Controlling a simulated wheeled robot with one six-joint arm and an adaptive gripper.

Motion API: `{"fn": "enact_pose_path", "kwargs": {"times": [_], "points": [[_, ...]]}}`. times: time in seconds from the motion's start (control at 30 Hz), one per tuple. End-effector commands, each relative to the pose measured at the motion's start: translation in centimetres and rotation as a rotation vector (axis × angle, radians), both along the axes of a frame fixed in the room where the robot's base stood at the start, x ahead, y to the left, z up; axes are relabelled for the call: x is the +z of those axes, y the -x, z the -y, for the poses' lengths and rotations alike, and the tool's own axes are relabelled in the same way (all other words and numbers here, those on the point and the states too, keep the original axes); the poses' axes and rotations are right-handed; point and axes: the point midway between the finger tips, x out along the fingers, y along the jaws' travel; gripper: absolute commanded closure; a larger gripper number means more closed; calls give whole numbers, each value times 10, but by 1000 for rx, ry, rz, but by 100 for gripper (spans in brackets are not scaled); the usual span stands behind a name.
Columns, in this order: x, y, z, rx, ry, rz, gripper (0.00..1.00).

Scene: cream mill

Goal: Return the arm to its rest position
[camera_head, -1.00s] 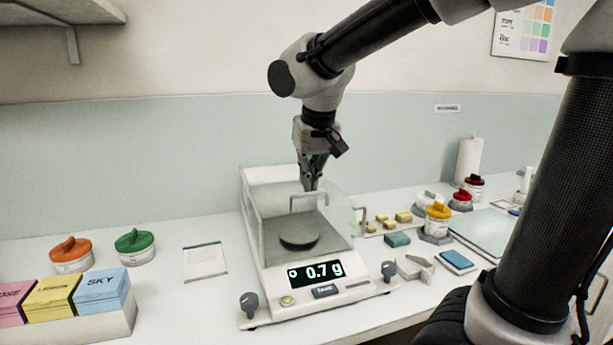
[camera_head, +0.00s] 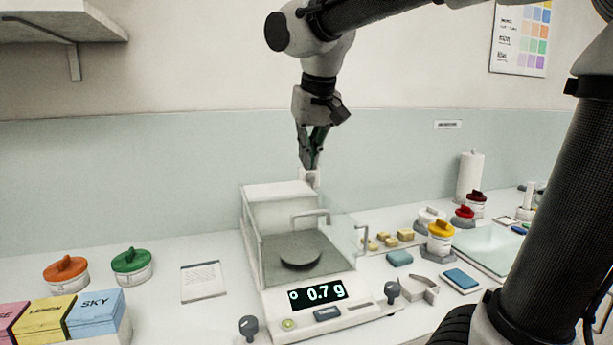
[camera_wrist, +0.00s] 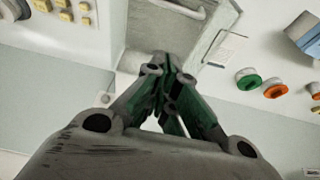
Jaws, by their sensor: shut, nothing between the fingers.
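My gripper (camera_head: 311,165) points down above the back of the balance (camera_head: 318,312), clear of its glass box. Its fingers are together with nothing between them; the closed fingers also show in the wrist view (camera_wrist: 165,62). The balance display (camera_head: 317,292) reads 0.7 g. A dark round pan (camera_head: 300,257) sits inside the glass chamber, and I see nothing held above it. My upper arm reaches in from the top right.
Jars with orange (camera_head: 65,268) and green lids (camera_head: 131,260) stand left, behind coloured boxes (camera_head: 96,312). Yellow-lidded (camera_head: 440,236) and red-lidded jars stand right, near small yellow blocks (camera_head: 405,234). A shelf (camera_head: 60,22) juts out upper left. The air around the gripper is clear.

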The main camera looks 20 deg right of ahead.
Motion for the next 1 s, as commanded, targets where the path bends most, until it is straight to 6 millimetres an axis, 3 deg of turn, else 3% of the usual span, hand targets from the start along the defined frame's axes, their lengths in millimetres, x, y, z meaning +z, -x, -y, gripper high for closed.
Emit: {"fn": "enact_pose_path", "kwargs": {"times": [0.33,0.4,0.47,0.6,0.77,0.87,1.0], "points": [[13,3,-2,67,16,7,100],[-9,10,-3,152,37,-21,100],[-32,28,3,225,47,-43,100],[-78,84,53,267,42,-61,100],[-122,154,108,168,12,-43,100],[-132,180,129,71,0,-16,100],[-125,188,142,7,-1,21,100]]}}
